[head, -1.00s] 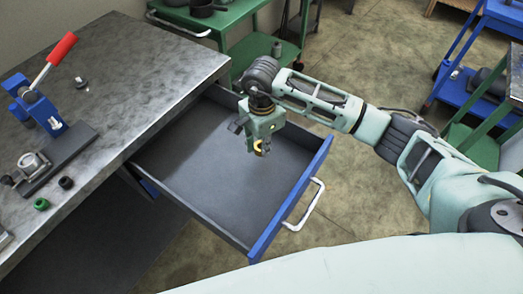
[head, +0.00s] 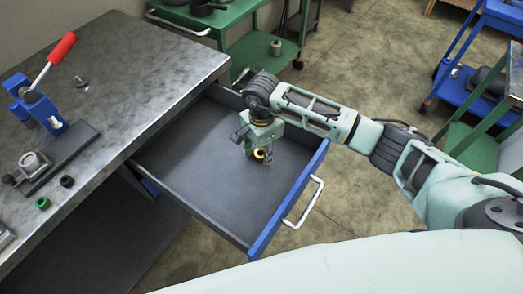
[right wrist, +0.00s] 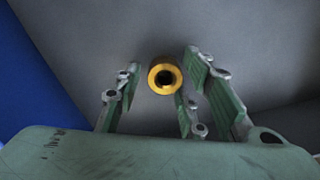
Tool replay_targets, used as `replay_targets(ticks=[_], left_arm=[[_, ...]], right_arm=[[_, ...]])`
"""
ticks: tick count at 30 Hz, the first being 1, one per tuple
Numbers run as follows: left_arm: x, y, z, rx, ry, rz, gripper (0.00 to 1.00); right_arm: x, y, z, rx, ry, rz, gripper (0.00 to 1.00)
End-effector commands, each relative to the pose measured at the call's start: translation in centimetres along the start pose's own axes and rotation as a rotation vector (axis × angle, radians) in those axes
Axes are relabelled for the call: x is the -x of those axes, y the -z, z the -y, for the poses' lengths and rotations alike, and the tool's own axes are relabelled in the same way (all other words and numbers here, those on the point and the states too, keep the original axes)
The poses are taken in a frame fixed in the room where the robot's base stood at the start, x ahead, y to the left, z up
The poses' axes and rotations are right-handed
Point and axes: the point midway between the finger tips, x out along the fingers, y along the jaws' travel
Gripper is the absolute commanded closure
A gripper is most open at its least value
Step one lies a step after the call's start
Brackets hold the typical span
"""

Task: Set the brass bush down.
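The brass bush (head: 259,153) is a small gold ring, seen at the fingertips of my right gripper (head: 254,146) inside the open drawer (head: 193,183). In the right wrist view the bush (right wrist: 165,74) shows its dark hole towards the camera. The fingers of my right gripper (right wrist: 164,88) stand spread around it, with a clear gap on the left and a narrow one on the right. I cannot tell whether the bush touches the drawer floor. My left gripper is not in view.
The drawer has a blue front (head: 290,203) with a white handle (head: 304,203). The steel bench (head: 130,75) at left carries a red-handled clamp (head: 50,75), a fixture (head: 35,165) and small green and black rings. The rest of the drawer floor is clear.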

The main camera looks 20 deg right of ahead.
Motion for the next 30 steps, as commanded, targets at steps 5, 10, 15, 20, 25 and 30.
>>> replay_targets(ticks=[5, 10, 15, 20, 25, 30], left_arm=[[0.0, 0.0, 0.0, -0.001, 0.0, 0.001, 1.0], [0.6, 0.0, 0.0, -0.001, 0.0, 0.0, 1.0], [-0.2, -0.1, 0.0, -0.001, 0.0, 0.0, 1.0], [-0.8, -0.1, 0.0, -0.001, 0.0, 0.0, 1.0], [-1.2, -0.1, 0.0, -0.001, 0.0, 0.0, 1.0], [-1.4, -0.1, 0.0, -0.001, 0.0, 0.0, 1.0]], right_arm=[[0.0, 0.0, 0.0, 0.0, 0.0, 0.0, 0.62], [0.6, 0.0, 0.0, 0.0, 0.0, 0.001, 0.62], [3.3, 0.1, 0.2, 0.002, 0.007, -0.002, 0.62], [6.9, 0.0, 0.2, 0.001, 0.007, -0.001, 0.62], [10.1, 0.1, 0.1, 0.0, 0.004, -0.001, 0.62], [11.9, 0.0, 0.1, -0.001, 0.002, -0.001, 0.62]])
